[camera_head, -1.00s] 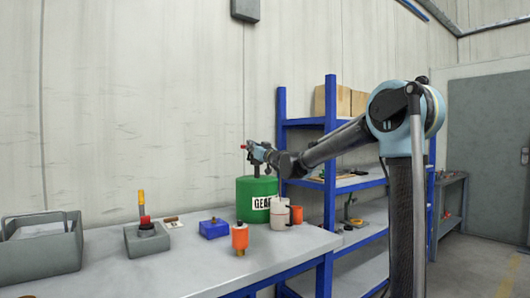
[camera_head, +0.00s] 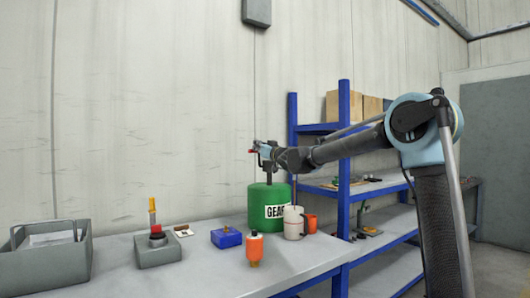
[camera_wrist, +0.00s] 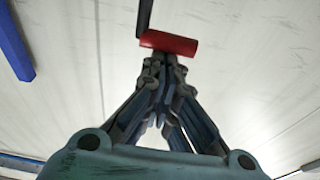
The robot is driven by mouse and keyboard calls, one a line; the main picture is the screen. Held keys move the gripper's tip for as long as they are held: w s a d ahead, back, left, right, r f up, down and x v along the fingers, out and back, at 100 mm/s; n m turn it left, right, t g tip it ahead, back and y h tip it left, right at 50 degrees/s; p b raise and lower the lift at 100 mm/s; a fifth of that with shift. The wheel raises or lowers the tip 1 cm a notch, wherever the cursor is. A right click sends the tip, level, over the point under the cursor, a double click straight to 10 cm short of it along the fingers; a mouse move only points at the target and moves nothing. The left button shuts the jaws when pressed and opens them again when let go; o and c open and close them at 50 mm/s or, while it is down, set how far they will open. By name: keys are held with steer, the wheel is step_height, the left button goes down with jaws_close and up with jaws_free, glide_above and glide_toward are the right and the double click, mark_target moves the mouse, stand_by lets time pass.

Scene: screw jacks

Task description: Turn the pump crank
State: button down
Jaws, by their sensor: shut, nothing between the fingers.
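The pump stands on a green drum (camera_head: 268,203) with a "GEAR" label, at the right end of the bench. The crank's red handle (camera_head: 251,151) shows at the left of my gripper (camera_head: 260,149), above the drum. In the wrist view the red handle (camera_wrist: 168,42) lies crosswise just beyond the fingertips, with the dark crank arm (camera_wrist: 145,15) running up from its left end. My gripper (camera_wrist: 164,60) is shut and empty, its tips close to the handle; I cannot tell whether they touch it. My gripper partly hides the pump head.
On the bench (camera_head: 205,268) stand a grey bin (camera_head: 40,262), a grey block with a red and yellow piece (camera_head: 157,250), a blue box (camera_head: 226,237), an orange bottle (camera_head: 255,249), a white jug (camera_head: 293,222) and an orange cup (camera_head: 310,222). Blue shelving (camera_head: 344,155) stands at the right.

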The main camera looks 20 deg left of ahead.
steer(key=x, duration=0.3)
steer(key=shift+w+a+f, duration=0.15)
steer(key=shift+a+f, duration=0.05)
steer(key=shift+f, duration=0.05)
steer(key=shift+w+a+f, duration=0.2)
steer(key=shift+w+a, duration=0.3)
steer(key=shift+a, duration=0.1)
steer(key=shift+w+a+f, duration=0.2)
steer(key=shift+w+a, duration=0.25)
steer(key=shift+a, duration=0.15)
steer(key=s+d+r, duration=0.5)
steer(key=d+r, duration=0.2)
steer(key=r, duration=0.3)
steer(key=shift+s+d, duration=0.25)
steer(key=shift+r, duration=0.1)
